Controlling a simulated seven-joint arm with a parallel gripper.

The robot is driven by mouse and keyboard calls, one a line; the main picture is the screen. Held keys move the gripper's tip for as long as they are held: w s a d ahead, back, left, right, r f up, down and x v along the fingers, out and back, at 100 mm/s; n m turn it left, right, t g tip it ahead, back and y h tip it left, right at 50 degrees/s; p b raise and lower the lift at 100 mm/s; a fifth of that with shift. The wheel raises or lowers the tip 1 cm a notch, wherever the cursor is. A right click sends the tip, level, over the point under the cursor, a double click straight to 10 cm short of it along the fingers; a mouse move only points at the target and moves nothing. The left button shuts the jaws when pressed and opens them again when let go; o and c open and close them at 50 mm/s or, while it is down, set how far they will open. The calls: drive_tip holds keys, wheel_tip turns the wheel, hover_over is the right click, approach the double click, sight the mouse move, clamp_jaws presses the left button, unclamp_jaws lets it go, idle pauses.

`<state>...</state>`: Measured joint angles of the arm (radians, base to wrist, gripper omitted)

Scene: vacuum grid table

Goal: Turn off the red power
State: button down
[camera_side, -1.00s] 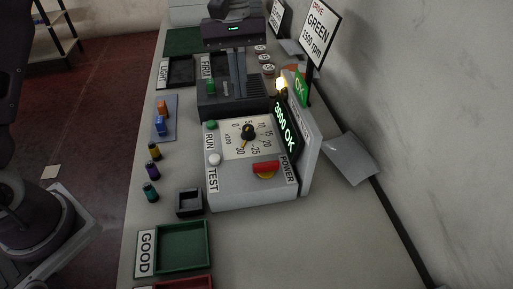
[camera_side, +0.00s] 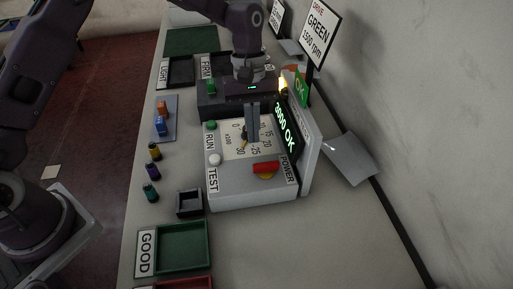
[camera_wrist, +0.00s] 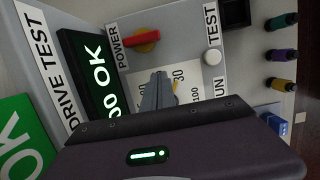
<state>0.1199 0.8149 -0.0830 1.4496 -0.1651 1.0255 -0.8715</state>
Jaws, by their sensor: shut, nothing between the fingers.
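The red power switch (camera_side: 266,168) is a red bar on a yellow base, beside the POWER label (camera_side: 291,168) on the grey test box (camera_side: 240,190). It also shows in the wrist view (camera_wrist: 142,36), beyond my fingertips. My gripper (camera_side: 253,139) is shut and empty, above the dial face and a little up-left of the red switch, apart from it. In the wrist view, my shut fingers (camera_wrist: 158,78) point toward the switch and cover part of the dial. The dial's yellow pointer (camera_side: 245,141) is partly hidden. The display (camera_side: 287,126) is lit green and reads OK.
A white TEST button (camera_side: 214,159) and a green RUN button (camera_side: 211,125) sit on the box's left side. The upright display panel (camera_side: 311,155) stands close on the right. Coloured cylinders (camera_side: 153,170), a small dark holder (camera_side: 189,202) and the green GOOD tray (camera_side: 182,247) lie left and in front.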

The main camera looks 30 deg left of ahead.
sight(266, 167)
drive_tip(key=shift+x, duration=1.1)
drive_tip(key=shift+s+d+r, duration=0.2)
drive_tip(key=shift+s+d, duration=1.15)
